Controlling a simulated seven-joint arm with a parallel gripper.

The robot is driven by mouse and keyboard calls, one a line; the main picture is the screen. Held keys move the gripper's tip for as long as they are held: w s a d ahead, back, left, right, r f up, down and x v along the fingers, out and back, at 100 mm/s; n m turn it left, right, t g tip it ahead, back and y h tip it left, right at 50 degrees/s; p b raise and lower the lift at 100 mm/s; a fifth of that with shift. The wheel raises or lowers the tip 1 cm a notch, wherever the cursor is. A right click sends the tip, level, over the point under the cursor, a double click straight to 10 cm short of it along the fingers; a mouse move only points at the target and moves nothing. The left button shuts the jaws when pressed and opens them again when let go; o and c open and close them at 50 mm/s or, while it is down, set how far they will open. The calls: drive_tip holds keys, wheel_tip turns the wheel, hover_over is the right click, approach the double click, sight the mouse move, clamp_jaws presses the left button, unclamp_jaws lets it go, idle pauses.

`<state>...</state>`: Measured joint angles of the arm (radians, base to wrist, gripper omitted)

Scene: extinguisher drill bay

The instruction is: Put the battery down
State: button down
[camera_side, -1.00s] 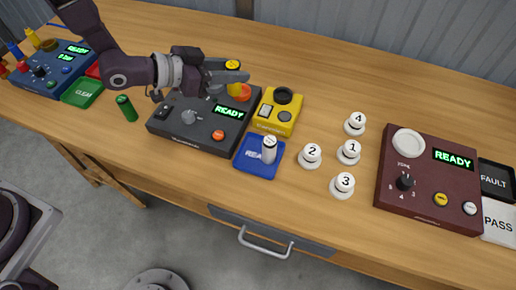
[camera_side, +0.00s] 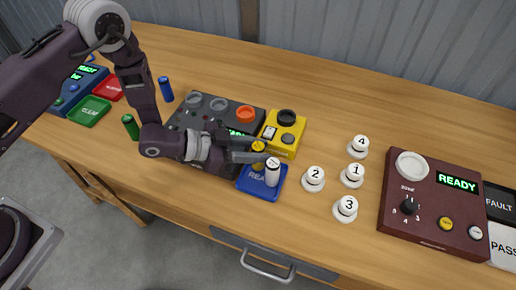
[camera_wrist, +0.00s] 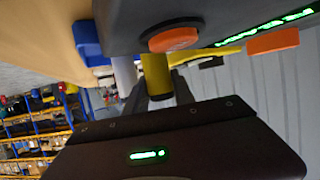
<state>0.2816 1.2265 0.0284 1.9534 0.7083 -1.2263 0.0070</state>
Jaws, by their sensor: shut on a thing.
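My gripper (camera_side: 250,156) is shut on the yellow battery (camera_side: 258,149), which stands roughly upright between the fingers. It is over the blue tray (camera_side: 256,190), just left of and behind the white battery (camera_side: 272,174) standing on that tray. I cannot tell whether the yellow battery's lower end touches the tray. In the wrist view the yellow battery (camera_wrist: 156,75) is beside the white battery (camera_wrist: 123,72), with the blue tray (camera_wrist: 88,38) beyond.
The dark charger box (camera_side: 225,106) with an orange button is behind my gripper. A yellow device (camera_side: 283,133) stands behind the tray. Numbered white knobs (camera_side: 314,180) are to the right. Green (camera_side: 130,127) and blue (camera_side: 165,89) batteries stand left.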

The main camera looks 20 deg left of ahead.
drive_tip(key=c, duration=1.3)
unclamp_jaws()
drive_tip(key=shift+f, duration=0.15)
drive_tip(key=shift+c, duration=0.2)
